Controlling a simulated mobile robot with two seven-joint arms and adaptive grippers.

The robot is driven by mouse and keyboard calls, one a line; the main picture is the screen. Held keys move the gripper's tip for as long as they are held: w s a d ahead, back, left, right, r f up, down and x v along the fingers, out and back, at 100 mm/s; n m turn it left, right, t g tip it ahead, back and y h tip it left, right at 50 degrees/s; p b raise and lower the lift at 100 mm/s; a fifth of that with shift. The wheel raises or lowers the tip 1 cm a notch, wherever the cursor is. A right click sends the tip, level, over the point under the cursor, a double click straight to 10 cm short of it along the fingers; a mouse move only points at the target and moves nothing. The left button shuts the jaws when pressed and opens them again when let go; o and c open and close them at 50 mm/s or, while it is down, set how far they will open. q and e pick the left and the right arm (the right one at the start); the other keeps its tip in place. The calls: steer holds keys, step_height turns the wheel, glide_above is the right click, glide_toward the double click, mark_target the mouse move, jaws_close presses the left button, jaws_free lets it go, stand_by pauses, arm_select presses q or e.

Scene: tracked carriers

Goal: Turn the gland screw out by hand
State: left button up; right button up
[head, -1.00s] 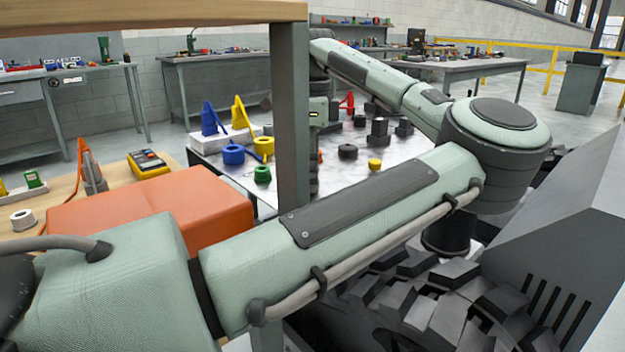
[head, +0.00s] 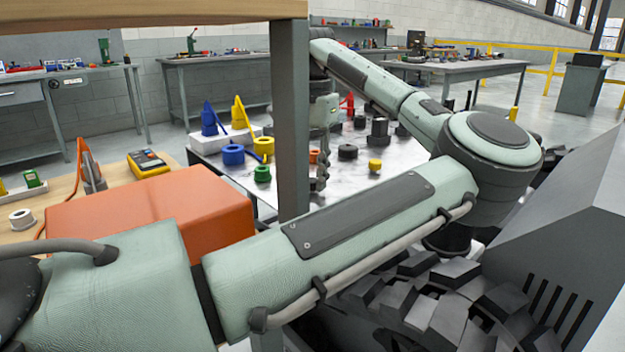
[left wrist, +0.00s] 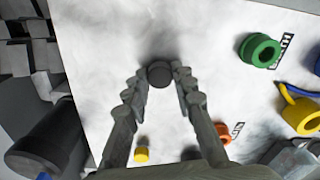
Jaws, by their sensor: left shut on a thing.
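My left gripper (head: 320,184) hangs over the white table (head: 222,168) beyond the post in the head view. In the left wrist view its two fingers (left wrist: 160,78) are closed on a small dark round piece (left wrist: 160,73) at their tips. This may be the gland screw; its thread and lower side are hidden. A pale stretch of tabletop lies under the fingers, with a soft shadow near the piece. I cannot tell whether the piece is clear of whatever lies below it. My right gripper is in neither view.
A grey post (head: 290,120) stands close to my left arm. On the table are a green ring (left wrist: 260,51), a yellow piece (head: 375,165), a blue ring (head: 233,154) and several dark fittings. An orange box (head: 150,215) and a black treaded track (head: 440,300) lie nearer.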

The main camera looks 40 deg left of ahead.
arm_select(q)
steer(key=n, duration=0.4)
steer(key=n, duration=0.4)
steer(key=shift+n, duration=0.3)
steer(key=o, duration=0.9)
steer(key=shift+o, duration=0.2)
